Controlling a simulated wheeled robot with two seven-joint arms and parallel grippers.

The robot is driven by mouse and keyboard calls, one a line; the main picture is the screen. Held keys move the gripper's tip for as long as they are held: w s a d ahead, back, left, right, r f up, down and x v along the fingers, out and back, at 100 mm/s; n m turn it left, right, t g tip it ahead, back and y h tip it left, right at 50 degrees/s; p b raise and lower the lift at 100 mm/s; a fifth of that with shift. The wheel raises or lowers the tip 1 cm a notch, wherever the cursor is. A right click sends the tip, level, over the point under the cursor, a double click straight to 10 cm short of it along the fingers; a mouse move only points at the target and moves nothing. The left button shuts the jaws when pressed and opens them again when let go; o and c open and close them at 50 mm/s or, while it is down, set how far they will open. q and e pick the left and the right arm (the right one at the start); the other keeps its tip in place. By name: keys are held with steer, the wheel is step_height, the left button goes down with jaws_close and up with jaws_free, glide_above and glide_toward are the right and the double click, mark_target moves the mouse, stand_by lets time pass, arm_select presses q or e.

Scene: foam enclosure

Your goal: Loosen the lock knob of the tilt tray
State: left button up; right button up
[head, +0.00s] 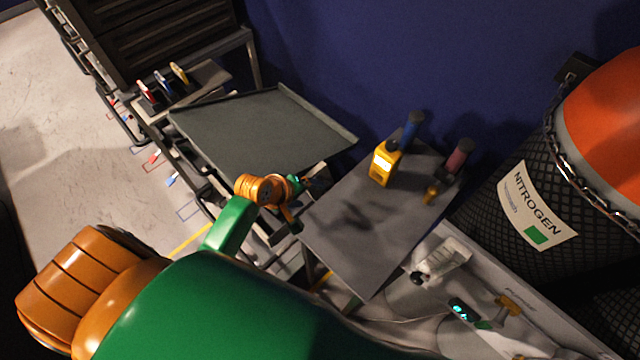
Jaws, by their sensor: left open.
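The tilt tray (262,125) is a flat grey-green plate with a low raised lip, tilted, in the upper middle of the head view. My left arm reaches in from the lower left, and its gripper (308,187) is at the tray's near right corner. The left gripper is open, and I cannot make out anything between its fingers. I cannot pick out the lock knob; the gripper and orange wrist cover that part of the tray's edge. Whether the gripper touches the tray is too small to tell.
A chained nitrogen tank (535,205) stands at the right. A dark drawer cabinet (160,35) is behind left. Open floor (70,130) lies left.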

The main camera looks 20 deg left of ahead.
arm_select(q)
steer(key=w+f+n+b, duration=0.1)
steer(key=w+f, duration=0.2)
steer(key=w, duration=0.1)
steer(key=w+f+n+b, duration=0.1)
steer(key=w+f, duration=0.1)
steer(key=shift+w+d+f+n+t+b, duration=0.2)
steer(key=shift+w+f+n+t+b, duration=0.1)
steer(key=shift+w+t+b, duration=0.1)
steer(key=shift+s, duration=0.1)
arm_select(e)
steer(key=s+f, duration=0.2)
steer(key=f, duration=0.1)
steer(key=s+f, duration=0.1)
steer(key=s, duration=0.1)
steer(key=shift+d+f, duration=0.15)
steer(key=shift+d, duration=0.25)
arm_select(q)
jaws_close()
arm_select(e)
steer(key=shift+f, duration=0.1)
